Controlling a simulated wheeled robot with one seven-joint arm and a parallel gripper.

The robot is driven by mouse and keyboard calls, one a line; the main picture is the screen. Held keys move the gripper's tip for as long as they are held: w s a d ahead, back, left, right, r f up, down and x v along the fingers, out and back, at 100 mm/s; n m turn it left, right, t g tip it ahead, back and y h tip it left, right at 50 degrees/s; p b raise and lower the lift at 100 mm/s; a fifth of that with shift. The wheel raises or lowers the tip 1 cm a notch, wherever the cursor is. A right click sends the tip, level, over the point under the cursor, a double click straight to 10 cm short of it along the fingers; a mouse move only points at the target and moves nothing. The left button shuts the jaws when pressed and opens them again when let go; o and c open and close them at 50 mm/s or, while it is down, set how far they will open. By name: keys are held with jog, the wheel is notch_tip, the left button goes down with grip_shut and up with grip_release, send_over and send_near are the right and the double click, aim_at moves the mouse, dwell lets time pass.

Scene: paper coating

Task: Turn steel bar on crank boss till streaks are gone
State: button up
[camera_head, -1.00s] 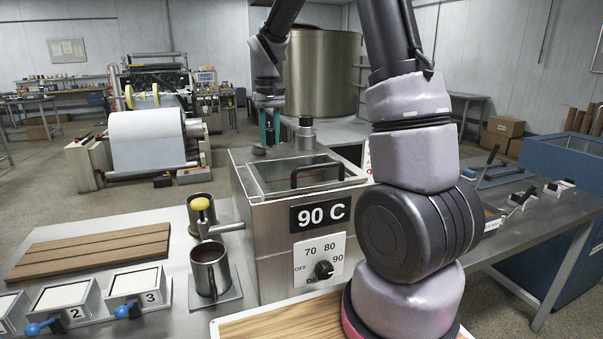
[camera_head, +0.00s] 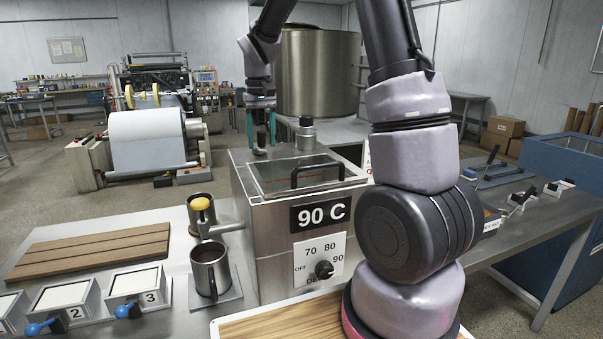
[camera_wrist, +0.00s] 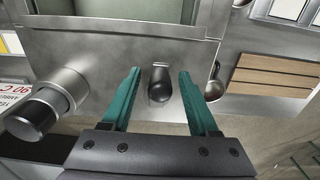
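My gripper (camera_head: 260,146) is above the far left corner of the steel box (camera_head: 246,205). Its teal fingers are apart with a gap between them. In the wrist view, my gripper (camera_wrist: 160,72) has a dark rounded knob (camera_wrist: 160,86) showing between its fingers, with no visible contact. The knob also shows in the head view (camera_head: 260,141) at the box's back left. I cannot tell which part is the steel bar or the crank boss. No streaks can be made out.
A steel cylinder (camera_head: 306,132) stands right of my gripper and shows large at left in the wrist view (camera_wrist: 50,103). The box has a lid window with a black handle (camera_head: 318,173). Steel mugs (camera_head: 209,272) and a slatted wooden board (camera_head: 95,250) are at left.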

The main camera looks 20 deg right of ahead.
jog(key=shift+r, duration=0.1)
jog(key=shift+r, duration=3.9)
jog(key=shift+s+d+r, duration=0.1)
jog(key=shift+s+r, duration=0.1)
jog(key=s+d+r+m+t+y, duration=0.1)
jog(key=s+d+r+m+t, duration=0.1)
jog(key=s, duration=1)
jog(key=s+d+r+m+t+y, duration=0.1)
jog(key=s+t, duration=0.4)
jog(key=s, duration=0.6)
notch_tip(320, 180, up, 2)
jog(key=d+m, duration=0.1)
jog(key=d, duration=0.1)
jog(key=shift+s+d, duration=0.35)
jog(key=shift+r, duration=0.1)
